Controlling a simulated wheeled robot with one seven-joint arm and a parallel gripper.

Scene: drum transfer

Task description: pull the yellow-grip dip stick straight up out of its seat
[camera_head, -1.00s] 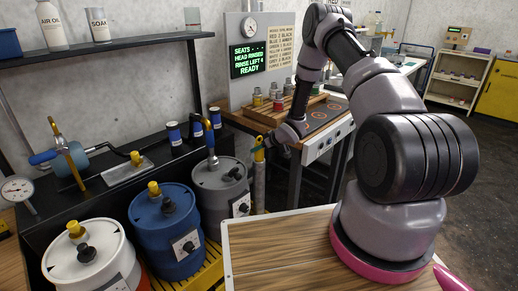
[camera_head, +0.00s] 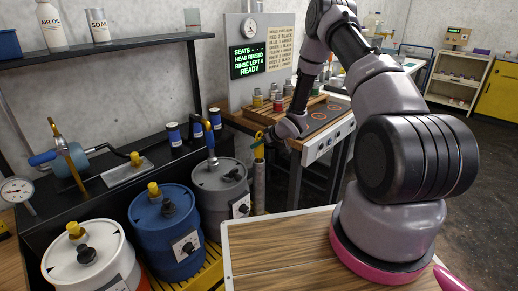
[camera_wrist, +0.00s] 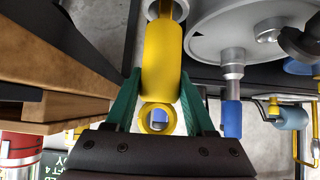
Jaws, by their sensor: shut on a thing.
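The dip stick's yellow grip (camera_head: 259,150) stands upright at the top of a pale upright tube (camera_head: 259,186), right of the grey drum. My gripper (camera_head: 262,139) has come in from the right at the grip's upper part. In the wrist view my gripper (camera_wrist: 161,84) has its green fingers on both sides of the yellow grip (camera_wrist: 162,50), shut on it. A yellow ring (camera_wrist: 157,118) shows at the grip's end between the fingers. The grip's far end meets a pale round seat (camera_wrist: 166,8) at the picture's top edge. How far the stick sits in it is hidden.
A grey drum (camera_head: 217,190) stands close left of the tube, then a blue drum (camera_head: 164,235) and a white drum (camera_head: 88,262). A wooden-edged bench (camera_head: 240,122) with cans stands behind, close to my wrist. The display (camera_head: 247,60) reads "READY".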

